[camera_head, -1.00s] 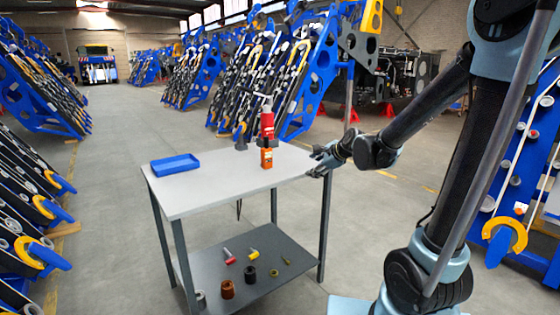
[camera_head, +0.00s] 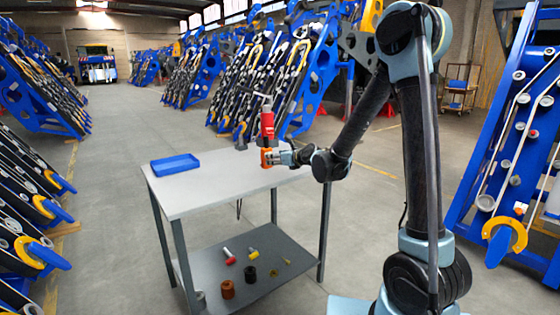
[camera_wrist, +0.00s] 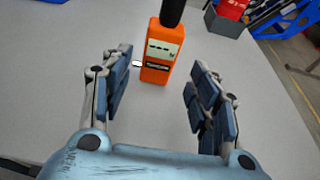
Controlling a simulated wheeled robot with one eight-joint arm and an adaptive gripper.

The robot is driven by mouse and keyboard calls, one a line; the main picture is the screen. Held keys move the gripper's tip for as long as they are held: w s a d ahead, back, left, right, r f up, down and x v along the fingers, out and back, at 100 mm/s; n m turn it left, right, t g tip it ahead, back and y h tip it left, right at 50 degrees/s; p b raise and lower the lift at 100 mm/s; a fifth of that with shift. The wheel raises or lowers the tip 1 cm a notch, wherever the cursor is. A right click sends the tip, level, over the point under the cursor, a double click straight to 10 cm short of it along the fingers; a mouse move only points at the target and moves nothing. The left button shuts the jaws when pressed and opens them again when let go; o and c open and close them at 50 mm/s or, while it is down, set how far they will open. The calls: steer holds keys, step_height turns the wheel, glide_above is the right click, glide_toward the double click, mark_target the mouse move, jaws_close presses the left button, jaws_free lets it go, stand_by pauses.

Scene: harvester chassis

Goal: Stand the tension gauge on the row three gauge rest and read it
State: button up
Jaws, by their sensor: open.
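The tension gauge is an orange box with a small dark-bordered display and a black upper part. It stands upright on the table top in the head view (camera_head: 265,157) and in the wrist view (camera_wrist: 160,50). Its display seems to show only dashes. My gripper (camera_wrist: 160,85) is open, with one finger to each side and the gauge just beyond, between the finger lines. In the head view my gripper (camera_head: 286,157) is right beside the gauge; contact is not clear. I cannot pick out the row three gauge rest.
A grey table (camera_head: 205,190) carries a blue tray (camera_head: 175,163) and a red object (camera_head: 267,123) behind the gauge. The lower shelf (camera_head: 260,283) holds several small parts. Blue racks (camera_head: 510,140) stand to the right and others along both sides. Open floor lies left of the table.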

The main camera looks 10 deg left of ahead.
mark_target(268, 145)
steer(key=shift+x, duration=4.15)
steer(key=c, duration=1)
steer(key=shift+r, duration=3)
